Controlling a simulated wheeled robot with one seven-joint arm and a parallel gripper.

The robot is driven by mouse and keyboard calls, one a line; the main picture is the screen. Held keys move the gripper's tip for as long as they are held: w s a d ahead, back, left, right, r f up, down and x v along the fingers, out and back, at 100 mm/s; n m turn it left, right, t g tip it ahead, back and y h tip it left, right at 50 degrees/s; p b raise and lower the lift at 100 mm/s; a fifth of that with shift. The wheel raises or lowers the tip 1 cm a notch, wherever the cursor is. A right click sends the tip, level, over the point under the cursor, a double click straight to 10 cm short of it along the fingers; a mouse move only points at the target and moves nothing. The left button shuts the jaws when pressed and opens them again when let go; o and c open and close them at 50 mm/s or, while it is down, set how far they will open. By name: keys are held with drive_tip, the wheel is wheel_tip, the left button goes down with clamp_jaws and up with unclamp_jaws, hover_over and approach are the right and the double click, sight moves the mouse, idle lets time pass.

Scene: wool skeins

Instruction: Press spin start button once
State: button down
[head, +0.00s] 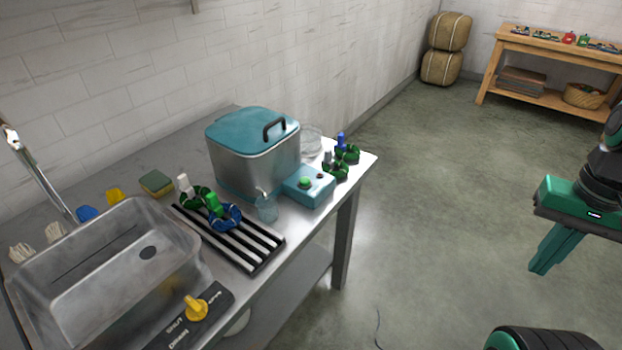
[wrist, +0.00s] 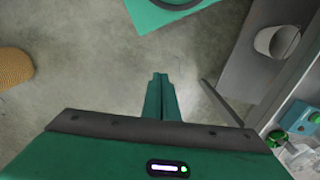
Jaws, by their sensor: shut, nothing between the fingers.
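The spin start button appears to be the green round button (head: 305,182) on top of a small teal control box (head: 312,194). The box sits at the front of a metal drum with a teal lid (head: 254,155), near the right end of the steel table. The green button also shows at the right edge of the wrist view (wrist: 314,118). My gripper (head: 541,270) is shut and empty, its fingers pointing down over open floor, well to the right of the table and apart from the button. Its closed fingertips show in the wrist view (wrist: 160,76).
Green and blue skeins (head: 347,153) lie right of the box, and more lie on a striped rack (head: 262,250) left of it. A sink (head: 110,275) fills the table's left. Floor between table and gripper is clear.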

drive_tip(key=shift+s, duration=0.1)
drive_tip(key=w+a+r+t+h, duration=0.1)
drive_tip(key=w+a+t, duration=0.1)
drive_tip(key=w, duration=0.8)
drive_tip(key=r+n+t+y, duration=0.2)
drive_tip(key=n+t+y, duration=0.1)
drive_tip(key=t+y, duration=0.25)
hover_over(307, 182)
drive_tip(key=shift+f+t, duration=0.1)
drive_tip(key=shift+t, duration=0.35)
drive_tip(key=shift+f, duration=0.1)
drive_tip(key=shift+f, duration=4.3)
drive_tip(key=shift+s+f, duration=0.1)
drive_tip(key=shift+f, duration=0.1)
